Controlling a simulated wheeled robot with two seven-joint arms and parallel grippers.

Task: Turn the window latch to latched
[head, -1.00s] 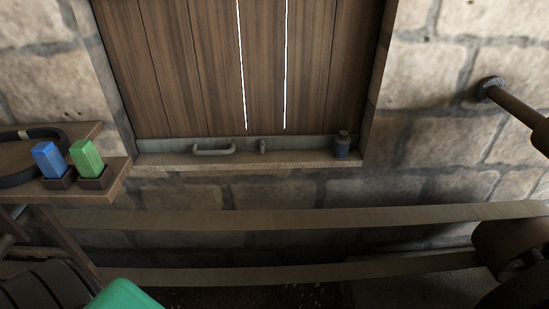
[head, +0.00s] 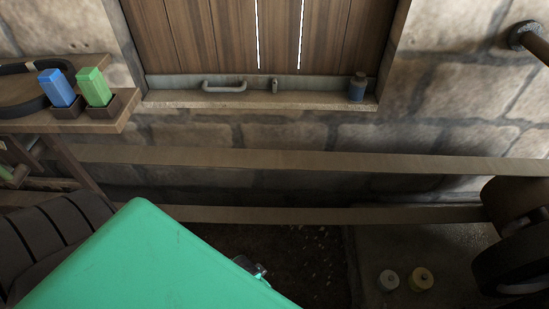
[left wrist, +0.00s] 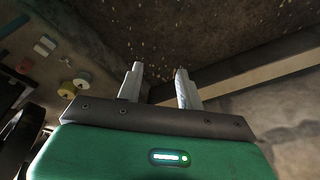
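A wooden window shutter (head: 215,35) fills the top middle of the head view. On the sill strip below it are a grey bar handle (head: 225,87) and, to its right, a small upright metal piece (head: 275,86) that looks like the latch. Its exact setting is too small to tell. My left gripper (left wrist: 157,72) shows in the left wrist view with its two fingers apart and nothing between them. It points at dark ground, away from the window. My large green arm part covers the lower left of the head view. My right gripper is not in view.
A blue bottle (head: 357,87) stands at the sill's right end. A flat belt (head: 300,161) runs across below the window to dark pulleys (head: 515,215) at right. A wooden shelf (head: 95,126) at left holds a blue block (head: 57,88) and a green block (head: 94,87).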

